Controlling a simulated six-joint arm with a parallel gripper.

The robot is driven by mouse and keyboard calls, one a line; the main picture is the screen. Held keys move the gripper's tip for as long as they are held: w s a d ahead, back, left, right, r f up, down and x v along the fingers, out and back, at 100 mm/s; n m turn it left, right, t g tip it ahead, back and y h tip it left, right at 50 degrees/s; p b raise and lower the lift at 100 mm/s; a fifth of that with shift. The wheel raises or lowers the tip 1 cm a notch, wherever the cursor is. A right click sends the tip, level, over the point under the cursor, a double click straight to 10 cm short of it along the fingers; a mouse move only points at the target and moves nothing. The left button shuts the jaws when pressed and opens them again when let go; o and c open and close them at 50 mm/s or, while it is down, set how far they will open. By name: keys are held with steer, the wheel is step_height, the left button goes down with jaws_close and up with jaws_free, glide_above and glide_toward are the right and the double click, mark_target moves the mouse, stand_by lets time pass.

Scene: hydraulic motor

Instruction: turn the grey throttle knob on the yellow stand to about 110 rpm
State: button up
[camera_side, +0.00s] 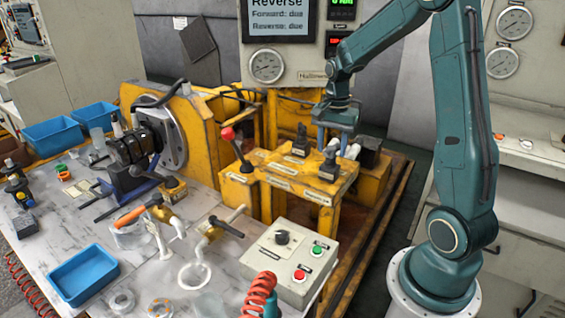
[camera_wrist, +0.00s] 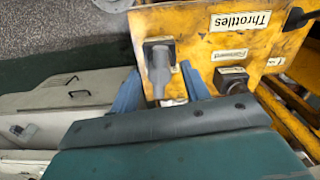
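The yellow stand (camera_side: 283,172) carries throttle controls and stands at the middle of the side view. In the wrist view its top plate (camera_wrist: 215,35) bears a "Throttles" label and smaller labels. A grey throttle knob (camera_wrist: 158,72) on a dark square base stands at the plate's edge. My gripper (camera_wrist: 160,92) is open, its two blue fingers apart on either side of this knob, with visible gaps. In the side view my gripper (camera_side: 333,138) points down over the stand's right end, just above a dark knob (camera_side: 329,164). Contact cannot be told.
Another dark control (camera_wrist: 231,82) sits right of the fingers in the wrist view. A red-balled lever (camera_side: 227,134) rises at the stand's left. A screen (camera_side: 278,18) reads "Reverse", with small digital readouts (camera_side: 341,10) beside it, too small to read surely. A button box (camera_side: 290,262) stands in front.

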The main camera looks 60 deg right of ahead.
mark_target(332, 146)
step_height(332, 146, up, 14)
stand_by(1.0)
steer(key=shift+f, duration=0.1)
steer(key=s+a+n+t, duration=0.2)
steer(key=s+a+n, duration=0.5)
steer(key=a, duration=0.4)
steer(key=s+a+n+t, duration=0.3)
steer(key=s+a+n, duration=0.5)
steer(key=a+n, duration=0.1)
steer(key=shift+a+f+n+t, duration=0.3)
steer(key=shift+a+f, duration=0.05)
steer(key=shift+a, duration=0.5)
stand_by(1.0)
